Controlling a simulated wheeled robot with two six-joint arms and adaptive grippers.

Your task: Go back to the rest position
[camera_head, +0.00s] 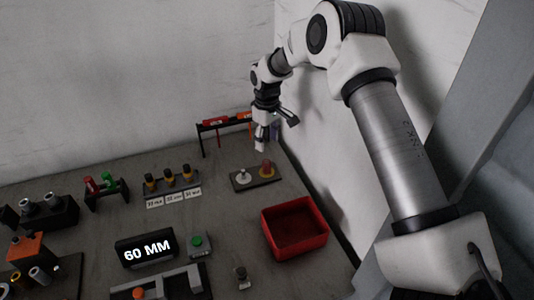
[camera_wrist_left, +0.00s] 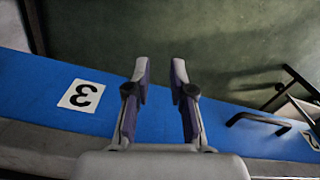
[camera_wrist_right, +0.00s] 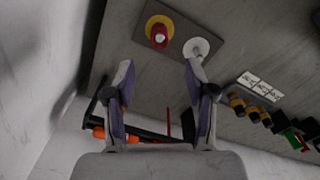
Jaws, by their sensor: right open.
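My right gripper (camera_head: 268,138) is above the back right of the grey table, near the wall, with its fingers pointing down. In the right wrist view its two fingers (camera_wrist_right: 160,85) are spread apart with nothing between the tips. My left gripper shows only in the left wrist view, where its fingers (camera_wrist_left: 158,75) are apart and empty. They are over a blue strip (camera_wrist_left: 40,90) carrying a label with a 3 (camera_wrist_left: 80,95). The left arm is not in the head view.
A small plate (camera_head: 255,179) with a red and a white knob stands near the right gripper. A black rack (camera_head: 202,140) with red-orange parts is behind. A red bin (camera_head: 295,205), a "60 MM" display (camera_head: 147,250) and a green button (camera_head: 197,241) stand nearer. Walls close the back and right.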

